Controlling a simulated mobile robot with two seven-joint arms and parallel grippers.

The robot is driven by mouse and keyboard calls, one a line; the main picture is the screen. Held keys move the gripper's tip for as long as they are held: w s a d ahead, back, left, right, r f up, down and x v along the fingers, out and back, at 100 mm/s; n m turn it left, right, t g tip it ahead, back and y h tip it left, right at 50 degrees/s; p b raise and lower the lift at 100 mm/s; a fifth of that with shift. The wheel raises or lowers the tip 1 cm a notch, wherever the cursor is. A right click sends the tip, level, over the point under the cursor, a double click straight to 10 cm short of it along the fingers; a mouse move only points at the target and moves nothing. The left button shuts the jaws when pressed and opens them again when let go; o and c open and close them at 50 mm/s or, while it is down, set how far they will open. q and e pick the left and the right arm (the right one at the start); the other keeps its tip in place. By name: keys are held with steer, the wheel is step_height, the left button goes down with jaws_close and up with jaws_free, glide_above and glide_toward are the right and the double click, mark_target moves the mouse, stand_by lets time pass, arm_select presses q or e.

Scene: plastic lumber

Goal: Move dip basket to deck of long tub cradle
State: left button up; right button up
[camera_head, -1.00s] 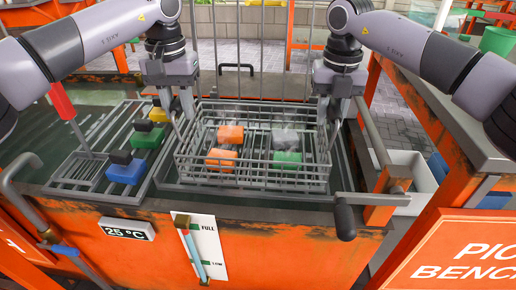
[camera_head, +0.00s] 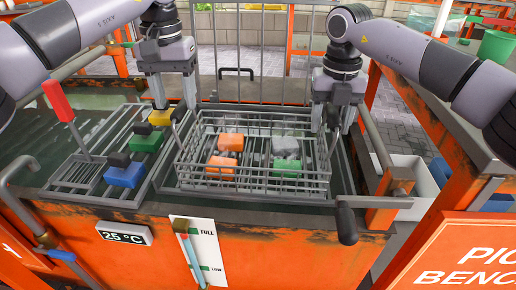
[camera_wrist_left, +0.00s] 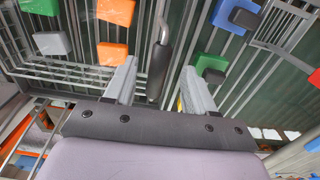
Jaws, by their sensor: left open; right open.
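The dip basket (camera_head: 255,180), a grey wire basket, holds two orange blocks, a grey block and a green block. It appears to sit level on the grey slatted frame of the long tub cradle (camera_head: 165,183), whose deck it mostly hides. My left gripper (camera_head: 174,102) is open above the basket's left end. In the left wrist view, a dark upright handle (camera_wrist_left: 160,55) shows between and beyond the open fingers (camera_wrist_left: 157,80); I cannot tell whether they touch it. My right gripper (camera_head: 336,125) is open at the basket's right end, its fingers overlapping the rim.
To the left, a slatted rack carries blue (camera_head: 125,176), green (camera_head: 147,142) and yellow (camera_head: 160,117) blocks with black tops. A red-handled tool (camera_head: 58,102) stands at the far left. The orange tub wall (camera_head: 290,245) runs along the front. A white bin (camera_head: 405,180) is at right.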

arm_select(q)
step_height(320, 180, up, 8)
arm_select(e)
step_height(320, 180, up, 12)
stand_by(0.7)
stand_by(0.3)
